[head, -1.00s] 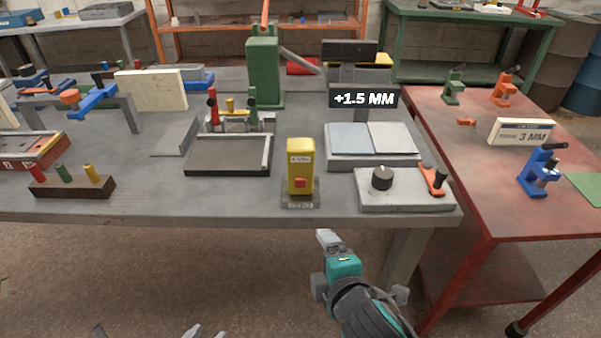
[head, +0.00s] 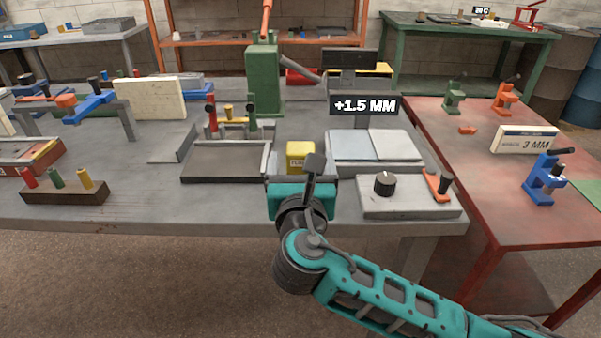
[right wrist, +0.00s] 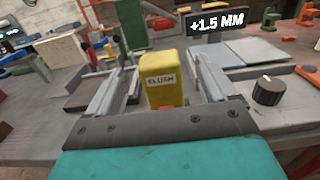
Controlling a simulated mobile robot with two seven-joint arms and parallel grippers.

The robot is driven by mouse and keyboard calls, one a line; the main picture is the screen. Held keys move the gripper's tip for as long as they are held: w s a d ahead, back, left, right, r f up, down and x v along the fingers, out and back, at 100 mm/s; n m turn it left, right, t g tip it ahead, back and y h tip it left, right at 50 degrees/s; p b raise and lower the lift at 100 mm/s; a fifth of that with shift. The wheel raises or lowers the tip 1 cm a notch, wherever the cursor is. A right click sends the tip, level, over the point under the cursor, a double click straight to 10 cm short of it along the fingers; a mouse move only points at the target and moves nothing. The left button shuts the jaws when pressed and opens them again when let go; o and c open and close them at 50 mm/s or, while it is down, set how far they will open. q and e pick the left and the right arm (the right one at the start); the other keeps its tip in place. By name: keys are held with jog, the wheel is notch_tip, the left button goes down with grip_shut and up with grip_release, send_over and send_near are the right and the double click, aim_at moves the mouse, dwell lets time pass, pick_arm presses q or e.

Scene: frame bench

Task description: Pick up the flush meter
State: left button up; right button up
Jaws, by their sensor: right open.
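The flush meter is a yellow block labelled FLUSH at the bench's front edge. In the head view its top (head: 300,155) shows behind my right gripper, which hides its lower part. In the right wrist view the flush meter (right wrist: 164,80) stands upright between the two spread fingers. My right gripper (head: 312,170) is open around or just in front of it; the wrist view shows its fingers (right wrist: 160,88) on both sides, with gaps. I cannot tell how deep the block sits between them. My left gripper is not in view.
A grey plate fixture (head: 375,146) with a +1.5 MM sign stands right of the meter. A knob box (head: 408,200) is at the front right. A dark tray (head: 225,163) lies to the left. A red table (head: 480,170) stands at the right.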

aim_at(301, 142)
jog(key=w, duration=0.6)
jog(key=shift+w+r, duration=0.15)
jog(key=shift+w, duration=0.15)
jog(key=c, duration=1.5)
